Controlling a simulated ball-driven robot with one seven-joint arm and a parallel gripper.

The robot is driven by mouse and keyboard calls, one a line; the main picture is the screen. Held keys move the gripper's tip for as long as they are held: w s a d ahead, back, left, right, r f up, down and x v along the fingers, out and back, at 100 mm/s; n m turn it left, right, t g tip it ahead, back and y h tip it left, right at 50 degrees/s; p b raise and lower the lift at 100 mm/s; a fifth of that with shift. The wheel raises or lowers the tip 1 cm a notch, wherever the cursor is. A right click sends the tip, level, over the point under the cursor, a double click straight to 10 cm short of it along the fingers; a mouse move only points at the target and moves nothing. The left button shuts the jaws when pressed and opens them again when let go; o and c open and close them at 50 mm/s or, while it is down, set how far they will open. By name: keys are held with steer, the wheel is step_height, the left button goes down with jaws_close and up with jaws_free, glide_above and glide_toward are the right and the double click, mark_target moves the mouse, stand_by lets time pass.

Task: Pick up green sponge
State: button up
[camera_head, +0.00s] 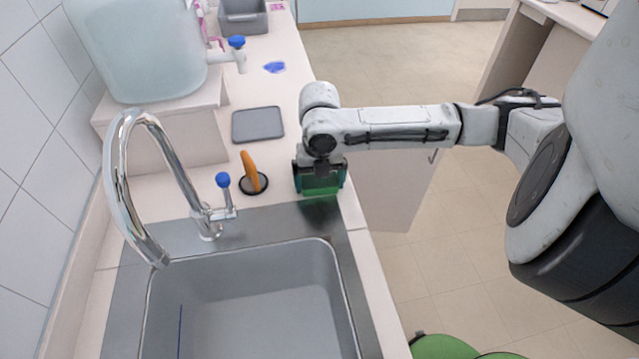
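The green sponge (320,186) is on or just above the counter behind the sink, near the counter's right edge. My gripper (320,178) is directly over it, pointing down, with a dark finger at each side of the sponge. The gripper body hides the upper part of the sponge. I cannot tell whether the fingers touch the sponge or whether the sponge rests on the counter.
The sink (250,300) with a curved chrome faucet (150,140) lies in front. An orange-handled item on a dark round base (254,183) and a grey flat tray (258,124) are left of my gripper. A large water container (140,50) stands at the back left.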

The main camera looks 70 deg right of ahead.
steer(key=c, duration=0.3)
steer(key=shift+r, duration=0.15)
steer(key=shift+c, duration=0.2)
steer(key=shift+r, duration=0.55)
steer(key=s+d+r+b, duration=0.2)
steer(key=s+d+r, duration=0.1)
steer(key=s+r, duration=0.8)
steer(key=s, duration=0.2)
steer(key=shift+s+r+b, duration=0.35)
steer(key=shift+b, duration=0.05)
